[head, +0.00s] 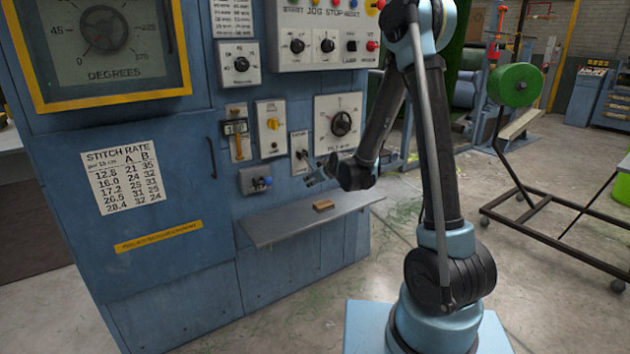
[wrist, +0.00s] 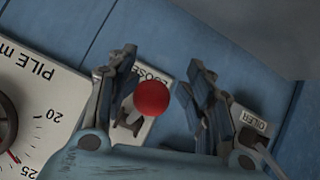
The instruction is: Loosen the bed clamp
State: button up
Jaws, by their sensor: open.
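The bed clamp appears to be the lever with a red ball knob (wrist: 151,98) in the wrist view. It stands out from a pale plate (wrist: 152,76) whose visible lettering reads LOOSE; the rest is covered. In the head view the small lever plate (head: 298,141) is on the blue cabinet, left of a round dial. My gripper (wrist: 160,75) is open, with one finger on each side of the red ball in the picture. I cannot tell whether either finger touches it. In the head view my gripper (head: 313,172) is close to the panel, just below the lever.
The pile dial (wrist: 25,120) is close beside the lever; it also shows in the head view (head: 340,123). An OILER label (wrist: 254,122) is by the right finger. A shelf (head: 280,227) with a small wooden block (head: 323,205) juts out below. A wheeled frame (head: 545,205) stands right.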

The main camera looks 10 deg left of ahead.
jog(key=shift+d, duration=0.1)
jog(key=v, duration=1.1)
jog(key=shift+s+d+r, duration=0.2)
jog(key=shift+s+r, duration=0.05)
jog(key=shift+c, duration=0.2)
